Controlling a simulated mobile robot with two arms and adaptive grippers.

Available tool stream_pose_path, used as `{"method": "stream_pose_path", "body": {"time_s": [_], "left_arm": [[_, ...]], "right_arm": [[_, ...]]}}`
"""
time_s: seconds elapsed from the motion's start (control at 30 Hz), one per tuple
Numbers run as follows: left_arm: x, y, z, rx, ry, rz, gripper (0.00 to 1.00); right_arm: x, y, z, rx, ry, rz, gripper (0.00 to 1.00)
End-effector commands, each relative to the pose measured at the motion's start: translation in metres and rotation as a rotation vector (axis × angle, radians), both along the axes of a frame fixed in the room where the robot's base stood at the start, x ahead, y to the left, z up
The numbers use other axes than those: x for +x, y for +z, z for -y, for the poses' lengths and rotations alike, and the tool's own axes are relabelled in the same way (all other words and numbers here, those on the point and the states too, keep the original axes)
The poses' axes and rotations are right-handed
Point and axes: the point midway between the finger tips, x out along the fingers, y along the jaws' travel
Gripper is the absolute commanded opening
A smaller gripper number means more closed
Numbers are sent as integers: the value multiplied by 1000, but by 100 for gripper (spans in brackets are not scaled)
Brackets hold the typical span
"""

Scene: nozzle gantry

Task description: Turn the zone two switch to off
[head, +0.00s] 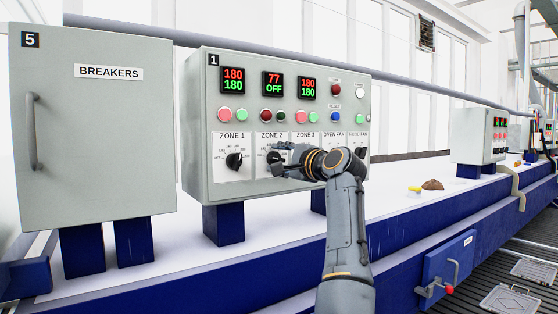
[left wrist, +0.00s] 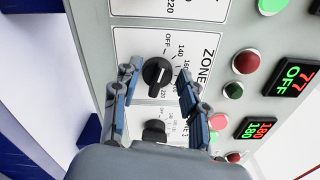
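The zone two switch is a black rotary knob (left wrist: 157,73) on a white plate marked ZONE. In the left wrist view it lies between the two fingers of my left gripper (left wrist: 160,70), which is open. Gaps show on both sides of the knob, and the fingers do not appear closed on it. In the head view my left gripper (head: 277,158) is at the zone two plate and largely covers the knob. The zone two display (head: 273,84) reads 77 above OFF. My right gripper is not in view.
The zone one knob (head: 234,161) is left of my gripper. The zone three knob (left wrist: 154,130) is close by, partly hidden by my gripper. The breakers cabinet (head: 92,125) stands left of the control panel (head: 196,130). A zone two red button (left wrist: 246,62) is beside the plate.

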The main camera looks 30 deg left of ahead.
Motion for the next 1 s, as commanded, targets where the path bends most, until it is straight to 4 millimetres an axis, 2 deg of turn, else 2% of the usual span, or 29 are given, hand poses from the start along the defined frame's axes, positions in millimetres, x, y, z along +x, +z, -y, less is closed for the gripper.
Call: {"method": "stream_pose_path", "body": {"time_s": [0.37, 0.73, 1.0], "left_arm": [[-1, -1, 3, -1, 0, -3, 56], [-21, -2, 54, 0, 0, -3, 56], [-28, -2, 69, -2, 2, -3, 56]], "right_arm": [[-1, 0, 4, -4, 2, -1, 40], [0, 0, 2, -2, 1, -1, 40], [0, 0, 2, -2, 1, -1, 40]]}}
